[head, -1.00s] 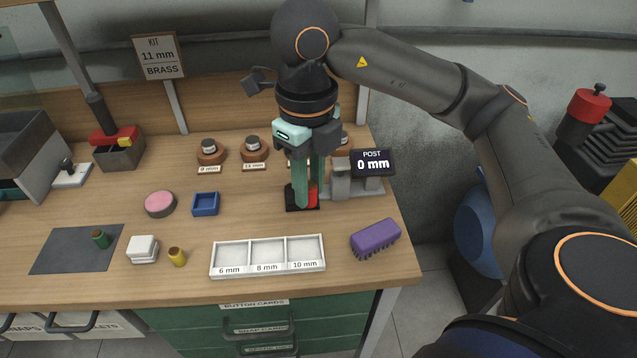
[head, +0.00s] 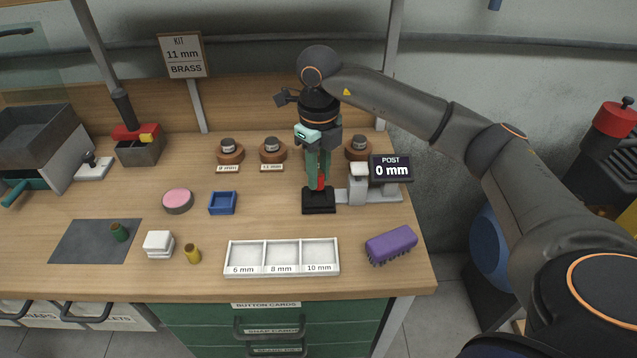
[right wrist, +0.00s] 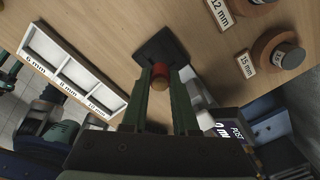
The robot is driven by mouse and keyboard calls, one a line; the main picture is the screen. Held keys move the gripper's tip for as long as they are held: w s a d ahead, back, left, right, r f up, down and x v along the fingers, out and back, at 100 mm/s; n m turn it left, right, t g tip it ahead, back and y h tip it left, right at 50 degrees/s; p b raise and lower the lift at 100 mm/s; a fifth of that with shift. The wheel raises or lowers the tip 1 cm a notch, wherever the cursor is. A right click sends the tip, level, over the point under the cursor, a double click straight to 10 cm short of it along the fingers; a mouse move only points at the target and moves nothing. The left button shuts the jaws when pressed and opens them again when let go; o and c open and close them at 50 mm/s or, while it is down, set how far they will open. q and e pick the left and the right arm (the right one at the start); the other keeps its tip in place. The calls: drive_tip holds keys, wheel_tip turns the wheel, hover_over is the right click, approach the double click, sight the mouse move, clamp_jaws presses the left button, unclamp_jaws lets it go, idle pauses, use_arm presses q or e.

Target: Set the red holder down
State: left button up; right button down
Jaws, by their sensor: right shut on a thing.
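The red holder (head: 321,183) is between the fingers of my right gripper (head: 318,184), which is shut on it. It is upright, above the black block (head: 319,207) beside the gauge post; I cannot tell whether its lower end touches the block. In the right wrist view the red holder (right wrist: 160,74) shows end-on with a brass-coloured face between the green fingertips (right wrist: 162,80), with the black block (right wrist: 160,46) beyond. The fingers hide much of the holder. My left gripper is not in view.
The gauge (head: 358,185) with its "0 mm" display (head: 391,169) stands close to the right of the gripper. A white three-part tray (head: 282,272) and a purple brush (head: 391,245) lie in front. A blue tray (head: 222,204) and round stands (head: 272,152) are nearby.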

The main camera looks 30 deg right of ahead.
sight(319, 186)
drive_tip(key=shift+w+d+f, duration=0.15)
drive_tip(key=shift+w+f, duration=0.05)
drive_tip(key=shift+f, duration=1.6)
drive_tip(key=shift+f, duration=0.1)
drive_tip(key=shift+f, duration=0.1)
drive_tip(key=c, duration=0.7)
unclamp_jaws()
wheel_tip(319, 186, up, 12)
drive_tip(key=shift+r, duration=0.25)
